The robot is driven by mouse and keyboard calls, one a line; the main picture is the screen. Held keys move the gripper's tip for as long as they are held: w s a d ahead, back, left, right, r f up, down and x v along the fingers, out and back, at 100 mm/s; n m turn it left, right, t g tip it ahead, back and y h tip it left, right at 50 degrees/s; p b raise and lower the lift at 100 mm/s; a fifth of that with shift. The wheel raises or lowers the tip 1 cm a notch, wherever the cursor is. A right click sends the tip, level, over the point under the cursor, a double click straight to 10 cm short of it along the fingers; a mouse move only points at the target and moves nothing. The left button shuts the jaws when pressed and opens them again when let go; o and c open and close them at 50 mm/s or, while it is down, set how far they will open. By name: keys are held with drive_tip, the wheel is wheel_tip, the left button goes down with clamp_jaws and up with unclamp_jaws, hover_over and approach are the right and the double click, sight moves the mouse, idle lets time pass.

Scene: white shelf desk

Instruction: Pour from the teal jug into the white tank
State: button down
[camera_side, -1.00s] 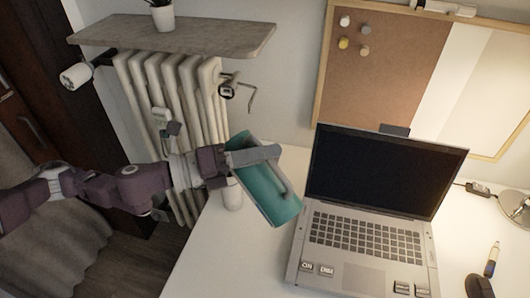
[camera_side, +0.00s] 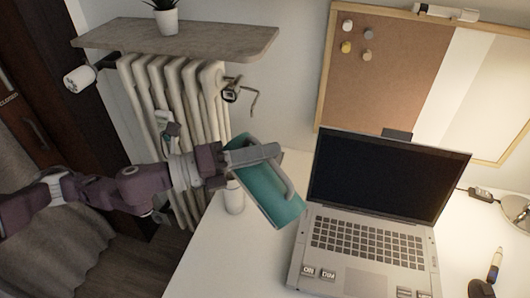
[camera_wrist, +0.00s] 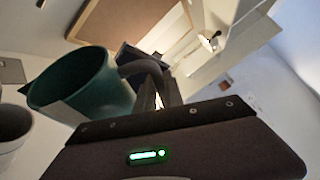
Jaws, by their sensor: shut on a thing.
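The teal jug (camera_side: 262,196) is held in the air over the desk's left part, tilted in the side view. My gripper (camera_side: 268,154) is shut on its handle. The jug also shows in the wrist view (camera_wrist: 100,95), its rim at the left and its handle by my fingers. A small white rounded container (camera_side: 234,198), which looks like the white tank, stands on the desk just left of the jug, partly hidden. A white body with a dark round top (camera_wrist: 10,122) at the wrist view's left edge may be this tank. No liquid is visible.
An open laptop (camera_side: 365,245) stands close to the right of the jug. A radiator (camera_side: 185,95) and a shelf with a potted plant (camera_side: 166,18) are behind at left. A corkboard (camera_side: 375,70) is on the wall. The desk's front left (camera_side: 225,262) is clear.

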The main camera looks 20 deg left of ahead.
drive_tip(key=shift+w+a+r+n+h, duration=0.3)
drive_tip(key=shift+w+a+r+n, duration=0.1)
drive_tip(key=shift+a+r+n, duration=0.35)
idle(7.2)
